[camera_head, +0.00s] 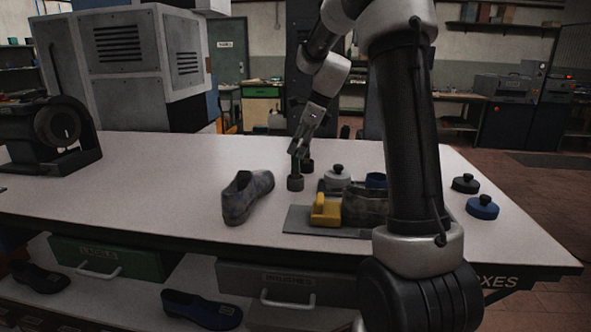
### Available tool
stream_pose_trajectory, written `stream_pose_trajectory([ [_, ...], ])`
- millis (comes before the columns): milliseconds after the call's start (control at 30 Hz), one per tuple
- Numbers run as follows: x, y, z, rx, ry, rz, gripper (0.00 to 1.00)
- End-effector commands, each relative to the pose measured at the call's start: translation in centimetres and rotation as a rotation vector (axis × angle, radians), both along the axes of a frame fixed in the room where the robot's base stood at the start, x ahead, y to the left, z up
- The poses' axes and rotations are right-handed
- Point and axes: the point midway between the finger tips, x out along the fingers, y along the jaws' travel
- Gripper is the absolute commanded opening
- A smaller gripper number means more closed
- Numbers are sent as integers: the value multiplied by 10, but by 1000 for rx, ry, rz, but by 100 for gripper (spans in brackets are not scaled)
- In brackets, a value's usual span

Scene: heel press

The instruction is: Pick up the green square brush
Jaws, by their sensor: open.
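I cannot make out a green square brush in the head view; one may be hidden behind my arm or the things on the table. My gripper (301,173) is open and points down over the middle of the white-topped table (150,185). Its dark fingertips are apart, low over the tabletop and just left of a grey round brush with a black knob (338,176). I cannot tell whether anything is between them. A yellow block-like brush (326,211) is on a grey mat (297,221), beside a dark shoe (366,207) partly hidden by my arm.
A blue-grey shoe (246,196) stands left of the mat. A blue item (376,180) is behind the dark shoe. A black round brush (466,183) and a blue round brush (482,207) are at the right. A machine (50,135) stands at the left; the table's left middle is clear.

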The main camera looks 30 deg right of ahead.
Motion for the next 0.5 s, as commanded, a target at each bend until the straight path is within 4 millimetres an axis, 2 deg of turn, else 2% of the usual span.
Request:
stream_pose_trajectory([
  [333,10,17,-47,-1,4,4,50],
  [500,14,21,-61,-1,0,3,50],
])
